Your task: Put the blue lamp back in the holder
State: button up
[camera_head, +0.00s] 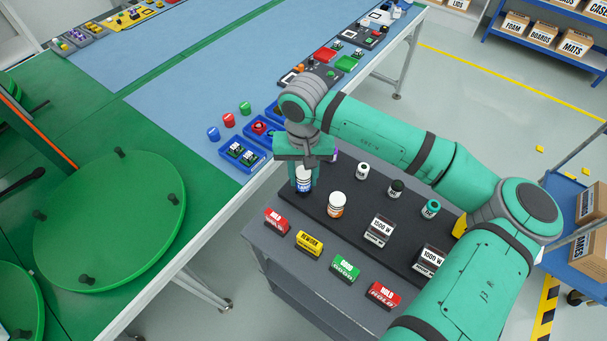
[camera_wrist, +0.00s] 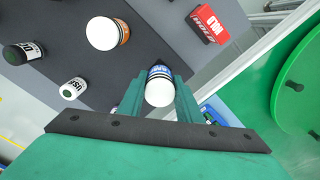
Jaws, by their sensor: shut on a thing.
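My gripper (camera_head: 304,170) is over the back left corner of the dark board on the grey cart. It is shut on a white-topped lamp with a blue lettered band (camera_head: 304,184). In the wrist view the gripper (camera_wrist: 160,98) has a finger on each side of the blue lamp (camera_wrist: 159,86), with its white round end towards the camera and a black part beyond. I cannot tell whether its lower end touches the board. A similar white lamp with an orange band (camera_head: 336,204) stands to its right. I cannot make out which part is the holder.
The dark board (camera_head: 318,215) also carries small cylinders (camera_head: 396,188) and clear 1500 W blocks (camera_head: 380,230). Red, yellow and green signs (camera_head: 309,242) line the cart's front. Blue trays (camera_head: 242,155) and coloured caps (camera_head: 229,120) sit on the line, beside a green turntable (camera_head: 110,220).

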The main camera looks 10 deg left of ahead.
jog(key=shift+f, duration=1.2)
jog(key=o, duration=1.3)
notch_tip(320, 180, up, 11)
jog(key=shift+f, duration=0.1)
